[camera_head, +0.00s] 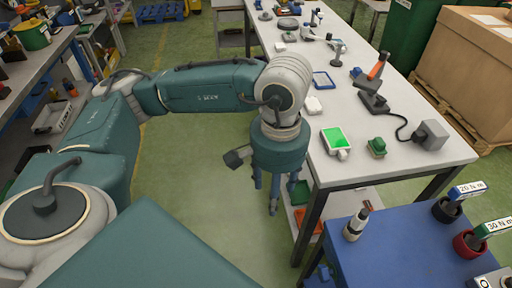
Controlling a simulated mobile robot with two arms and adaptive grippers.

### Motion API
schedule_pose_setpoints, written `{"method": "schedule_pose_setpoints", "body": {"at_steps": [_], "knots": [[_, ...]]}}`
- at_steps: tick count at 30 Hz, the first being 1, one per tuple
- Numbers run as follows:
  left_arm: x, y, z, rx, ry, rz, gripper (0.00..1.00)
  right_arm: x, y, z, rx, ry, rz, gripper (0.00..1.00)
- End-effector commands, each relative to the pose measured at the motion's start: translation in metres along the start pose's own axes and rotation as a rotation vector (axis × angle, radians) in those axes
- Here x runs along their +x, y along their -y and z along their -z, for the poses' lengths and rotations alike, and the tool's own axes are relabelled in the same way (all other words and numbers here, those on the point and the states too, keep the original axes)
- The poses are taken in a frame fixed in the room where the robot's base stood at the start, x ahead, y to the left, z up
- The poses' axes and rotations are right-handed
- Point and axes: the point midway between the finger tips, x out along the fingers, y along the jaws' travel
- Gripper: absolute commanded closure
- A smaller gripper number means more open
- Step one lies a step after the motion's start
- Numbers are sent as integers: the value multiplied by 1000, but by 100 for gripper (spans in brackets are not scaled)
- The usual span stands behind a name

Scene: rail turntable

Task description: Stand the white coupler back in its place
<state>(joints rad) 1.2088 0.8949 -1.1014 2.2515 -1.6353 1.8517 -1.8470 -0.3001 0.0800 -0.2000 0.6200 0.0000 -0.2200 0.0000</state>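A white piece with a dark and reddish top (355,224) stands near the left edge of the blue table (385,262), leaning slightly; it may be the white coupler, but it is too small to be sure. My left gripper (275,196) hangs fingers down over the floor, just left of the grey bench and the blue table. Its fingers are spread, with nothing visible between them. It is apart from the white piece. My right gripper is out of view.
On the blue table, a black holder labelled 20 N m (447,209) and a red one labelled 30 N m (468,243) stand at right. The grey bench (410,160) carries a green-screen device (333,140), an orange-handled tool (375,80) and several small parts. Green floor is open behind my arm.

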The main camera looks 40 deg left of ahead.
Motion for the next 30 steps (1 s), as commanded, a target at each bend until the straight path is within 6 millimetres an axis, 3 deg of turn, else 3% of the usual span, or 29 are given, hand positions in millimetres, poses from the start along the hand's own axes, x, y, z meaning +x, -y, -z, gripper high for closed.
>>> {"method": "schedule_pose_setpoints", "body": {"at_steps": [3,15,21,30], "knots": [[-25,0,0,0,-1,0,47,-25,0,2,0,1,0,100],[-80,0,0,0,-1,1,47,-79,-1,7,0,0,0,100],[-91,0,0,0,0,0,47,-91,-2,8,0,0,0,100],[-92,0,0,0,0,0,47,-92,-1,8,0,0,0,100]]}}
